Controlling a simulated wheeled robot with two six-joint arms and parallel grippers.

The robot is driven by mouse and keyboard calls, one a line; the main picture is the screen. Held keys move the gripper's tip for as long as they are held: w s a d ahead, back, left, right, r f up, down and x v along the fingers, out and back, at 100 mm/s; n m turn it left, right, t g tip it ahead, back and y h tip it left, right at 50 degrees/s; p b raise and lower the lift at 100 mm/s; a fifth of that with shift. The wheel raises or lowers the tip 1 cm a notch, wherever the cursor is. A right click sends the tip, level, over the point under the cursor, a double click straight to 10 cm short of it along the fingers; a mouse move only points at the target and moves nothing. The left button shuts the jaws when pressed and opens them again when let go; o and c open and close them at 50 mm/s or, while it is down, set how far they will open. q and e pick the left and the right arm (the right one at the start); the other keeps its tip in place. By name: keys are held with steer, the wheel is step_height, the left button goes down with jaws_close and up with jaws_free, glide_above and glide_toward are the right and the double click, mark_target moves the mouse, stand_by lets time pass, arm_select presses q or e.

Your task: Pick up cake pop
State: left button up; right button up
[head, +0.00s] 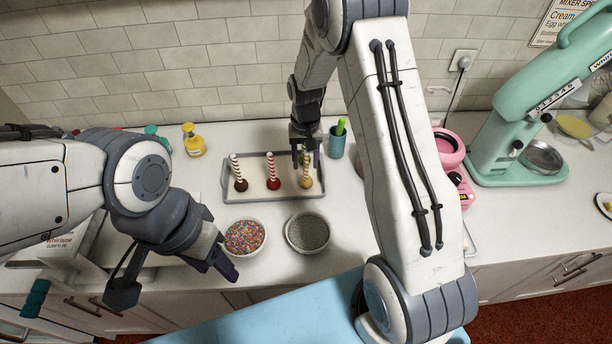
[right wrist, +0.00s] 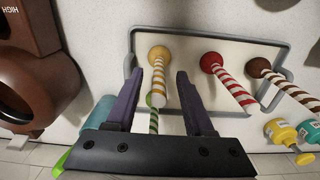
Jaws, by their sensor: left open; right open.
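Three cake pops with striped sticks stand in a grey tray (head: 262,198): a brown one (head: 240,183) at left, a red one (head: 272,183) in the middle and a tan one (head: 306,181) at right. My right gripper (head: 306,152) is open above the tan pop, at its stick. In the right wrist view the tan pop (right wrist: 160,54) has its yellow-striped stick (right wrist: 158,85) between the open fingers, with gaps on both sides. The red pop (right wrist: 211,63) and brown pop (right wrist: 259,67) are to the right there. My left gripper (head: 226,262) is near the sprinkle bowl, empty.
A sprinkle bowl (head: 245,237) and a silvery-bead bowl (head: 307,232) stand in front of the tray. A teal cup (head: 336,145) with a green handle is right of the pops. A yellow bottle (head: 193,140) and mint mixer (head: 520,140) stand farther out.

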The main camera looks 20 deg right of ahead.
steer(key=shift+f, duration=0.55)
jaws_close()
stand_by(1.0)
